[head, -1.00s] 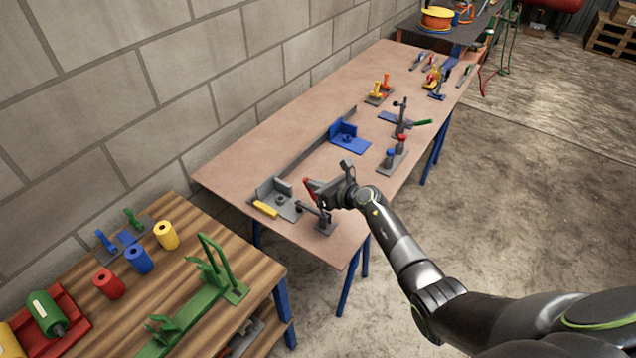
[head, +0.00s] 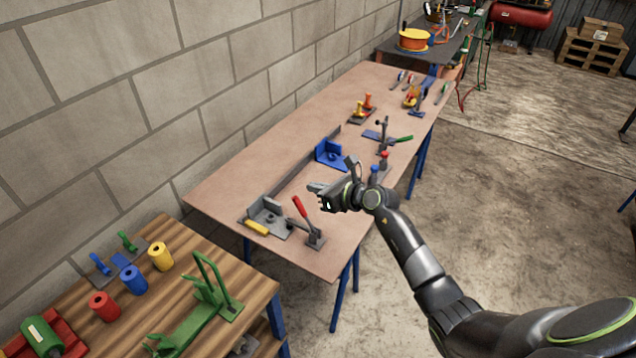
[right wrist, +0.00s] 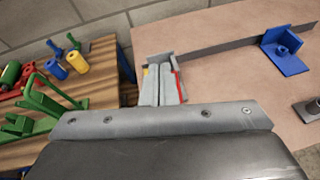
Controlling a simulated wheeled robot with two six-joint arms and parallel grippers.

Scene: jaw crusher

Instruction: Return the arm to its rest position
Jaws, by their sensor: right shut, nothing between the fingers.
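My right gripper (head: 318,196) is shut and empty in the head view. It hangs above the brown table, to the right of a grey clamp with a red handle (head: 300,208) and apart from it. The right wrist view shows the gripper fingers (right wrist: 161,92) close together in front of the grey corner bracket. That grey bracket (head: 268,213) stands at the table's near end, with a yellow bar (head: 257,228) at its front. My left gripper is not in view.
The brown table (head: 225,190) carries a blue bracket (head: 331,155), a green-handled clamp (head: 401,139) and small tools farther back. A wooden bench (head: 190,262) at lower left holds coloured cylinders and a green frame (head: 212,290). The concrete floor at right is open.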

